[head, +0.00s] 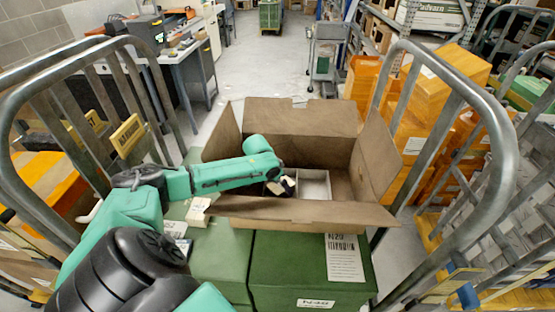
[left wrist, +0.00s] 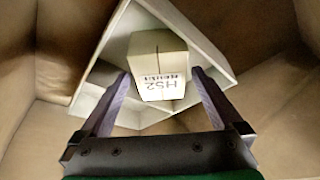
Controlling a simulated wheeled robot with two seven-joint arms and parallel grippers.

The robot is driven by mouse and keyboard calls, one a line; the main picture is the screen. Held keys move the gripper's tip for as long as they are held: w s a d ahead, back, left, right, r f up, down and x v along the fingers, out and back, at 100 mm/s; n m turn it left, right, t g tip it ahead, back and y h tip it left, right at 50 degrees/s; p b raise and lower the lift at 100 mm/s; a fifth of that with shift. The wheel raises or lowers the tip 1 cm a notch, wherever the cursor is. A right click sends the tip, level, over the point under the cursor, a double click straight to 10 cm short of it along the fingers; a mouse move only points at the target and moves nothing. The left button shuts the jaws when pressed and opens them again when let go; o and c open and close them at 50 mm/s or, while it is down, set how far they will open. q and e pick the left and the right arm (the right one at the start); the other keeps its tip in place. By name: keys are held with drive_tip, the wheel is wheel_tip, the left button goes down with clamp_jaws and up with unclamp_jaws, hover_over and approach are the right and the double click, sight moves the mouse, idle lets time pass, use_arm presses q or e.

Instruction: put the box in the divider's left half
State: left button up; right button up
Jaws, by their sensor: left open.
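The box (left wrist: 158,68), small and pale with "HS2" printed on its face, shows in the left wrist view between the tips of my left gripper (left wrist: 161,78). The gripper's two fingers are apart, one on each side of the box; I cannot tell whether they touch it. The box is within the white-walled divider (left wrist: 205,48). In the head view, my left gripper (head: 284,188) reaches down at the left part of the divider (head: 316,184) and mostly hides the box. The divider's visible right half is empty. My right gripper is not in view.
The divider stands in an open brown carton (head: 315,209) with its flaps spread. The carton rests on green boxes (head: 310,265) inside a cage with metal rails (head: 480,110). A small pale item (head: 197,212) is left of the carton. Orange crates (head: 440,85) stand at right.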

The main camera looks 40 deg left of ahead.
use_arm(q)
drive_tip(key=b+v, duration=0.1)
drive_tip(key=v, duration=1.2)
drive_tip(key=shift+w, duration=0.3)
